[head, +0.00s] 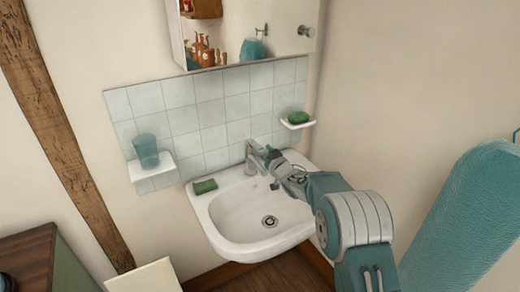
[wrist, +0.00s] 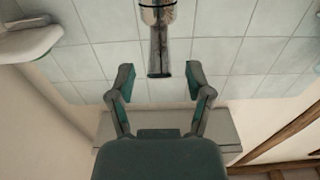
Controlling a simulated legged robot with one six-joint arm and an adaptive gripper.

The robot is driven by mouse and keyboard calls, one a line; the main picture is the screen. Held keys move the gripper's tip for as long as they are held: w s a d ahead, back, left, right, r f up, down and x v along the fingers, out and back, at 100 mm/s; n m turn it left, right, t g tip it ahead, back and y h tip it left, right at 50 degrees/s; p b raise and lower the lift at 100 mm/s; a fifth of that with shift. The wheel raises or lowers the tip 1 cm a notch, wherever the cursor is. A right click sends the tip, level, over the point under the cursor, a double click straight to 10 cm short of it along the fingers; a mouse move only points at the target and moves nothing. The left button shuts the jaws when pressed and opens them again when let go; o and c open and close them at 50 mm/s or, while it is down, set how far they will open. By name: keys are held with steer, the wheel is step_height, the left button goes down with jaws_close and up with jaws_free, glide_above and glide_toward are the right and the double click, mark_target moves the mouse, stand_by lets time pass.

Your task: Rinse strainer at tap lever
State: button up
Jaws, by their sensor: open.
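The chrome tap (head: 251,166) stands at the back of the white sink (head: 225,205). Its lever (wrist: 159,50) hangs into the wrist view from the top edge, with its end between my fingers in the picture. My gripper (head: 268,163) is at the tap; in the wrist view the gripper (wrist: 159,80) is open, with a gap on each side of the lever. I cannot tell how deep the lever sits between the fingers. A round drain with a dark middle (head: 270,221) lies in the basin. I see no loose strainer.
A green bar (head: 205,187) lies on the sink's left rim. A left shelf (head: 154,172) holds a teal cup (head: 146,150). A right soap dish (head: 298,124) holds green soap (head: 298,117). A mirrored cabinet (head: 250,45) hangs above. A teal towel-like thing (head: 465,220) is at right.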

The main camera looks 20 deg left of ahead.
steer(key=shift+x, duration=0.8)
jaws_close()
steer(key=shift+w+r+h, duration=0.1)
steer(key=shift+r+h, duration=0.2)
steer(key=shift+h, duration=0.1)
jaws_free()
steer(key=shift+a, duration=0.1)
